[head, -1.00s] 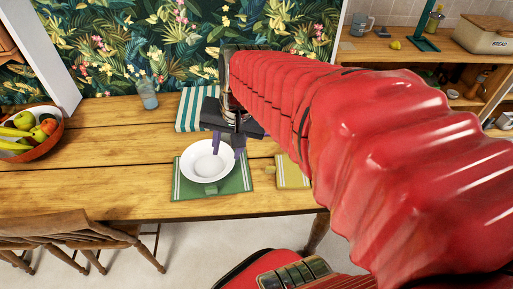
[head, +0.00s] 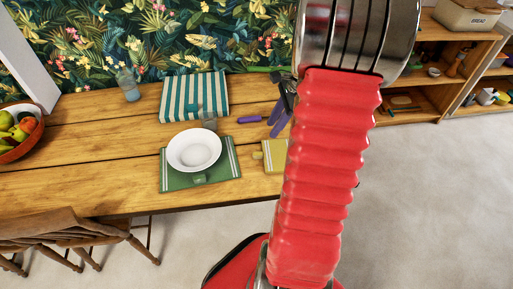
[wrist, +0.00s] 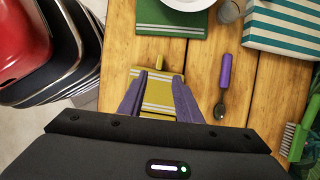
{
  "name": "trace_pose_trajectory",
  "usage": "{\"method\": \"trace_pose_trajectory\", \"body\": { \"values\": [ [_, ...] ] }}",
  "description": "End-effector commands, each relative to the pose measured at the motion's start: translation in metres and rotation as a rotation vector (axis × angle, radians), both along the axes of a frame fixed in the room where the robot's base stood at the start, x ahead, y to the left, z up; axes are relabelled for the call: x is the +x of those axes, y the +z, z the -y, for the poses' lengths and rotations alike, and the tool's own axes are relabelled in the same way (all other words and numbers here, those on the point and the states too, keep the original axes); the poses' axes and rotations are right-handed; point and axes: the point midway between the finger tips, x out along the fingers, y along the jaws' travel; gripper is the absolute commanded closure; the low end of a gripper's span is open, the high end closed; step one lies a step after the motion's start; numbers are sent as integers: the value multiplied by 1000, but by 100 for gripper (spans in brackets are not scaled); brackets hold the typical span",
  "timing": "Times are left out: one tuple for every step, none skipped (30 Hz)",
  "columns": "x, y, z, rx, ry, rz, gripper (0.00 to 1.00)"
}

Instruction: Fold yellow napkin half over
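The yellow napkin (wrist: 158,96) with pale stripes lies flat near the table's front edge. In the head view the yellow napkin (head: 274,152) is partly hidden behind my red arm. A small yellow tab (wrist: 159,62) sticks out from its edge towards the green placemat. In the wrist view my gripper (wrist: 160,77) is open, with its two purple-grey fingers over the napkin and nothing held between them. In the head view my gripper (head: 279,122) shows beside the arm, beyond the napkin. I cannot tell how high the fingers are above the cloth.
A white bowl (head: 194,149) sits on a green placemat (head: 224,172). A purple-handled spoon (wrist: 225,72) lies beside the napkin. A striped teal cloth (head: 181,96), a drinking glass (wrist: 229,11) and a green brush (wrist: 298,140) are near. A chair (head: 75,238) stands at the front.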

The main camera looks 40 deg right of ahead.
Motion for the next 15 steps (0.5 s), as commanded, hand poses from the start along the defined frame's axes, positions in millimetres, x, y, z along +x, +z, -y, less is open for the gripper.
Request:
{"method": "trace_pose_trajectory", "body": {
  "values": [
    [-3,-4,6,13,-27,-6,69],
    [-3,-6,7,17,-38,-8,69],
    [-4,-7,9,22,-48,-9,69],
    [-4,-7,10,24,-53,-9,69],
    [-4,-7,10,24,-55,-10,69],
    [-4,-7,10,25,-55,-10,69],
    [-4,-7,10,24,-55,-10,69],
    [-4,-7,10,24,-55,-10,69],
    [-4,-7,10,24,-54,-10,69],
    [-4,-7,10,24,-54,-10,69],
    [-4,-7,10,24,-54,-10,69],
    [-4,-7,9,24,-53,-9,69],
    [-4,-7,9,24,-53,-9,69],
    [-4,-7,9,24,-53,-9,69],
    [-3,-8,9,24,-53,-9,69]
  ]
}}
